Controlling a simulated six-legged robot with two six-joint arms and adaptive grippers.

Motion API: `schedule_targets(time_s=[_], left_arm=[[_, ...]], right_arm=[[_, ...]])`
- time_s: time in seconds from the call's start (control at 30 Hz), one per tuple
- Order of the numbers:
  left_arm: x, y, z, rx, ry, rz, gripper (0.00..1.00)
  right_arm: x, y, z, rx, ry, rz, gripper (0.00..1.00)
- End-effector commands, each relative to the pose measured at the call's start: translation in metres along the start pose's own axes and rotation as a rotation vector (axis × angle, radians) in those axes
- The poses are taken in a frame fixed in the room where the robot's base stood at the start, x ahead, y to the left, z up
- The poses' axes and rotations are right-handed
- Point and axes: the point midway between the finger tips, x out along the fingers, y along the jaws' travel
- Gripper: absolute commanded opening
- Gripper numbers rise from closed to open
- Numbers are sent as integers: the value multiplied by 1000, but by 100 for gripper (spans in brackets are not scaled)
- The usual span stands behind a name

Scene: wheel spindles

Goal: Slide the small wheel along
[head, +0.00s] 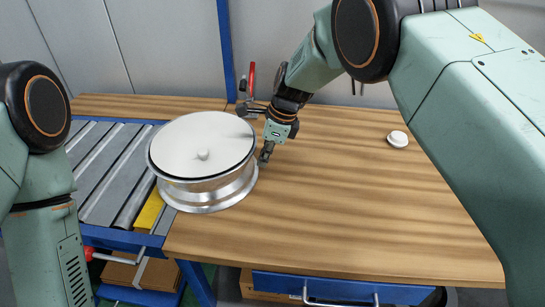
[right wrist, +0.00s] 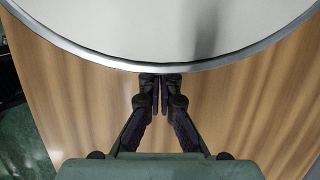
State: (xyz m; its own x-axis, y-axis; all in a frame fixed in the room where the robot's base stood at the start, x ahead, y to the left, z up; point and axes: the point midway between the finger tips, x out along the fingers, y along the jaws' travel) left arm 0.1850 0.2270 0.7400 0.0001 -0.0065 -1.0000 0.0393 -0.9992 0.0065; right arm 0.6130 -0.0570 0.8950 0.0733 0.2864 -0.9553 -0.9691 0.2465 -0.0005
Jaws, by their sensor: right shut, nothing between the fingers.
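The wheel (head: 195,140) is a silver metal rim with a pale, flat round top and a small knob in the middle. It lies flat at the left end of the wooden table, over the border with the roller conveyor. My right gripper (head: 265,155) is shut and empty, pointing down at the wheel's right side. In the right wrist view its fingertips (right wrist: 160,82) meet right at the edge of the wheel (right wrist: 165,35); whether they touch it I cannot tell. My left arm shows at the left edge, but its gripper is out of view.
The roller conveyor (head: 105,165) with a yellow strip (head: 149,212) joins the table on the left. A small white round piece (head: 397,139) lies on the right of the wooden tabletop (head: 330,220). A red-handled clamp (head: 251,80) stands at the back. The tabletop's middle is clear.

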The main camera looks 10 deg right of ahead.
Motion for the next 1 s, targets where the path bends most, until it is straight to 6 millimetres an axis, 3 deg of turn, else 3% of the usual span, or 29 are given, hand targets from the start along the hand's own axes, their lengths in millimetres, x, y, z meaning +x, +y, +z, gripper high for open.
schedule_targets(time_s=[0.23, 0.67, 1.0], left_arm=[[1, 0, 0, 0, 0, 0, 45], [2, 0, 0, 0, 0, 0, 45], [7, 0, 0, 0, 0, 0, 45]], right_arm=[[5, 1, 16, -1, -1, 1, 0], [6, 0, 20, -1, -1, 0, 0], [14, 0, 40, -2, -1, 0, 0]])
